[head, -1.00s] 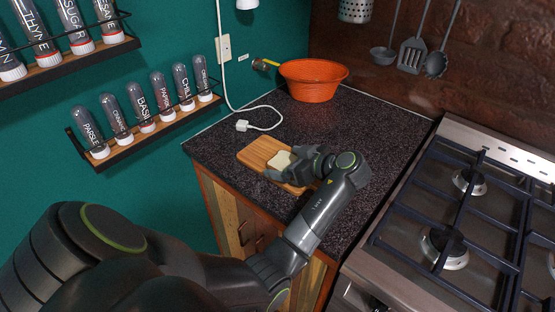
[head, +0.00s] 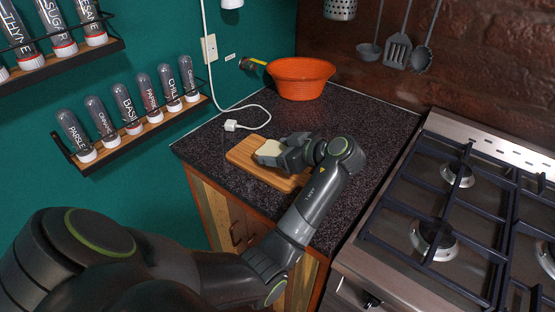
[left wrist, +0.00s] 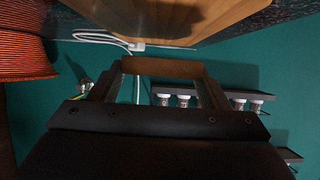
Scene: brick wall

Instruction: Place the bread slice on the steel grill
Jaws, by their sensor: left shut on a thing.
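The pale bread slice (head: 269,148) is between the fingers of my left gripper (head: 276,151), over the wooden cutting board (head: 276,180) on the counter. The slice looks raised a little above the board. In the left wrist view my left gripper (left wrist: 160,85) is shut on the slice, whose brown edge (left wrist: 162,68) spans between the fingers. The stove with dark grill bars (head: 449,202) is at the right in the head view, well apart from the gripper. My right gripper is not in view.
An orange bowl (head: 300,79) stands at the back of the dark counter (head: 350,115). A white cable (head: 262,108) lies behind the board. Spice racks (head: 135,133) hang on the left wall, utensils (head: 397,50) on the brick wall. The counter between board and stove is clear.

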